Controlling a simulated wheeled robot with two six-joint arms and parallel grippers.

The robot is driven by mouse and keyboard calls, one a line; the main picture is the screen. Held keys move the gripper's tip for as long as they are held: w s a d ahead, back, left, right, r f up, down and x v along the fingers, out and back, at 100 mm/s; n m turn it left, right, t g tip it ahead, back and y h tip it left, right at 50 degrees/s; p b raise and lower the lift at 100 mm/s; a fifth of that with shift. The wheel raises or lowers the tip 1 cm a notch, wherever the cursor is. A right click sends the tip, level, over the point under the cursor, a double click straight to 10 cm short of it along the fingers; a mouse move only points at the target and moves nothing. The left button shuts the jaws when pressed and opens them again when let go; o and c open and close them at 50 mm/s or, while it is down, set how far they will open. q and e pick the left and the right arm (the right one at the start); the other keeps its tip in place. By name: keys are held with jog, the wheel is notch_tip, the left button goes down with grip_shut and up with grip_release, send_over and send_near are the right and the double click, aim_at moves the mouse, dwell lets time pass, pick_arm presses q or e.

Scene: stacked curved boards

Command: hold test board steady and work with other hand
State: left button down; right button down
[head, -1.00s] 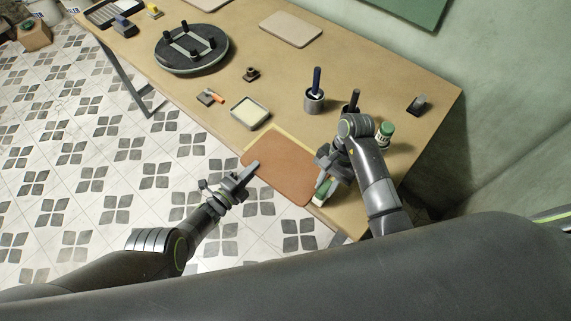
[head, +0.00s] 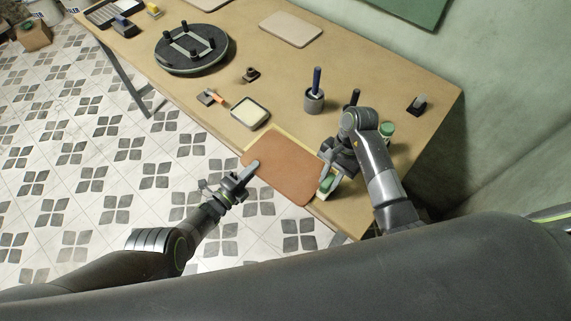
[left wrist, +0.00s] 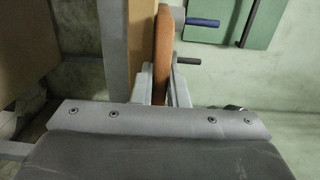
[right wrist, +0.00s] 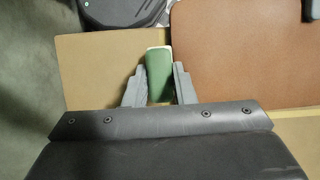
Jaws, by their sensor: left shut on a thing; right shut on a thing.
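The test board, a reddish-brown panel with rounded corners (head: 287,172), lies at the table's front edge on a paler yellowish sheet (head: 254,133). My left gripper (head: 248,172) is shut on the board's left edge; the left wrist view shows the board edge-on (left wrist: 163,45) between the fingers. My right gripper (head: 331,173) is shut on a green block with a pale edge (head: 327,184), at the board's right end. In the right wrist view the green block (right wrist: 158,75) sits between the fingers beside the board (right wrist: 245,60). Whether it touches the board is unclear.
A shallow tray with a cream filling (head: 265,119) stands behind the board, an orange-handled tool (head: 210,97) left of it. A grey cup with a blue-handled tool (head: 314,103), a green jar (head: 388,132) and a dark block (head: 417,104) stand rightward. A round dark stand (head: 190,66) is farther back.

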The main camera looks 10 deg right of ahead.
pick_arm(q)
jog(key=shift+f, duration=0.15)
pick_arm(e)
jog(key=shift+w+d, duration=0.6)
jog(key=shift+w, duration=0.1)
pick_arm(q)
jog(key=shift+s, duration=0.1)
jog(key=c, duration=1.8)
grip_release()
jog(key=shift+o, duration=1.3)
pick_arm(e)
jog(key=shift+w, duration=0.1)
pick_arm(q)
jog(key=shift+a, duration=0.1)
